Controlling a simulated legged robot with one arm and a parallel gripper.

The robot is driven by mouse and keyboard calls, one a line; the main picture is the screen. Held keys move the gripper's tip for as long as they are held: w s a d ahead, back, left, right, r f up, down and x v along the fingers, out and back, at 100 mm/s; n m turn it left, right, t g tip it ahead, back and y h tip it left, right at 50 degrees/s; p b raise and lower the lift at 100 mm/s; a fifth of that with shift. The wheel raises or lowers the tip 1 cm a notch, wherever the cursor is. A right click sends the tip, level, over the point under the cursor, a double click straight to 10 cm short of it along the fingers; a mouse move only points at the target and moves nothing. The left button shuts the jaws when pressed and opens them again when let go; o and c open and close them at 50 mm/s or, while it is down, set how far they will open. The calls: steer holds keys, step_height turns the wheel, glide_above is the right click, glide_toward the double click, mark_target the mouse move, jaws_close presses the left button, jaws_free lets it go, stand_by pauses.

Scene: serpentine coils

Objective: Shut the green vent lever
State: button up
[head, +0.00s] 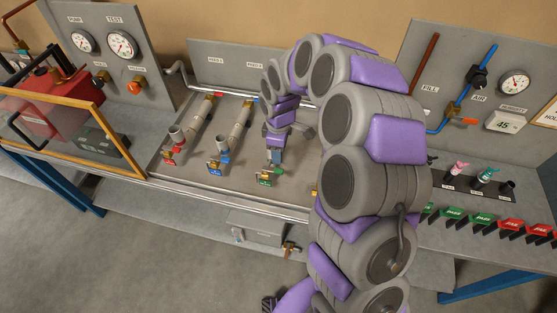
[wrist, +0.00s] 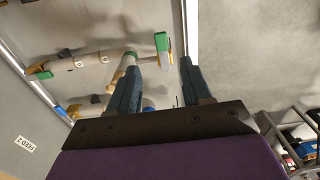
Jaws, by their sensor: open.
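A green lever (wrist: 161,42) on a brass valve shows in the wrist view, just beyond my fingertips, close to the metal front rail. In the head view, green and brass parts (head: 265,178) show at the front of the bench below my gripper. My gripper (wrist: 158,64) is open with two blue-grey fingers and nothing between them. In the head view it (head: 274,155) points down over the front of the bench. A second green-handled valve (wrist: 40,72) is at the far end of the same pipe in the wrist view. I cannot tell whether any finger touches the lever.
Neighbouring pipes carry a blue-tagged valve (head: 218,166) and a red-tagged valve (head: 170,155) to the left. A grey box (head: 256,228) hangs below the front edge. Red and green tags (head: 484,218) line the right front. My arm hides part of the bench.

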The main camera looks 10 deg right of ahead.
step_height(320, 180, up, 8)
steer(key=shift+r, duration=0.2)
stand_by(0.4)
steer(key=s+d+f+m+b, duration=0.1)
steer(key=s+m+b, duration=0.3)
steer(key=s, duration=0.8)
steer(key=s+d+f+m+g+b, duration=0.1)
steer(key=s+d+m+b, duration=0.3)
steer(key=s, duration=0.8)
steer(key=s+d+f+m+b, duration=0.3)
steer(key=s+m, duration=0.3)
steer(key=s, duration=0.6)
steer(key=shift+g+b, duration=0.4)
steer(key=shift+b, duration=0.15)
steer(key=shift+c, duration=0.3)
